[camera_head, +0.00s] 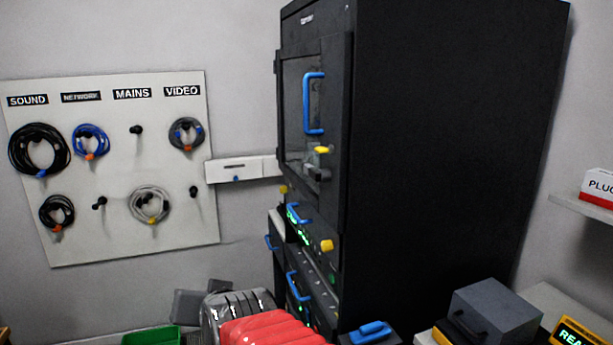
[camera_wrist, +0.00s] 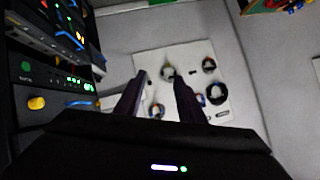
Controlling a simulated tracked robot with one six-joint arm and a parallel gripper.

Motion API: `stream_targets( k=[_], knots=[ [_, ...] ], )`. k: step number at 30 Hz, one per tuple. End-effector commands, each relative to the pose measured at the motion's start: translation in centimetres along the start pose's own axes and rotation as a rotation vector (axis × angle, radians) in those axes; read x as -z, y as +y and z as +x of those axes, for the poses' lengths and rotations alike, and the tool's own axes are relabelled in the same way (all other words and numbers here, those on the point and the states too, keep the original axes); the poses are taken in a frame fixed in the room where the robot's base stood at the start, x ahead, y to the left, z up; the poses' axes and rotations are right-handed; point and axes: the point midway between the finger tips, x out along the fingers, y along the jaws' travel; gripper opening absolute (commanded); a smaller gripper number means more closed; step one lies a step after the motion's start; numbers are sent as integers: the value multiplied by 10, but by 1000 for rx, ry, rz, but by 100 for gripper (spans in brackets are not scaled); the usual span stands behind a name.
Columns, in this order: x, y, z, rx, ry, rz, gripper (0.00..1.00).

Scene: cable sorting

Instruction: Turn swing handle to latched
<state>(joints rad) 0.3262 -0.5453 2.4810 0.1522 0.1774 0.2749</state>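A tall black rack cabinet (camera_head: 345,150) stands in the middle of the head view. A blue vertical handle (camera_head: 307,104) is on its upper front door. Below it a small yellow-tipped lever (camera_head: 321,150) sticks out above a dark grey latch-like part (camera_head: 319,172). I cannot tell for sure which is the swing handle or whether it is latched. My gripper (camera_wrist: 160,85) shows in the wrist view, its two dark fingers apart with nothing between them. No handle is at the fingertips. I cannot make out my gripper in the head view.
Rack units with lit lights (camera_wrist: 55,75) and a yellow knob (camera_wrist: 37,102) lie left of my fingers. A cable board (camera_head: 115,215) hangs on the left wall. A grey box (camera_head: 497,310) sits at the lower right. A green bin (camera_head: 150,340) is at the lower left.

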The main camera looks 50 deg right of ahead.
Motion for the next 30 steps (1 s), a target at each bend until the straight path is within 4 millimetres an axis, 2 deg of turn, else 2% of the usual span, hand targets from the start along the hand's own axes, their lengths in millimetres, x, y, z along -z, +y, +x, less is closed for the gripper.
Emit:
stream_targets(
  k=[3, 8, 14, 18, 21, 24, 30],
  knots=[
    [39, 24, 12, -24, 137, 125, 36],
    [90, 55, 18, -17, 328, 281, 36],
    [150, 107, 8, -15, 584, 452, 36],
    [184, 145, -9, -1, 762, 549, 36],
    [201, 166, -23, 14, 865, 594, 36],
    [211, 179, -33, 26, 933, 620, 36],
    [216, 185, -39, 37, 969, 632, 36]
  ],
)
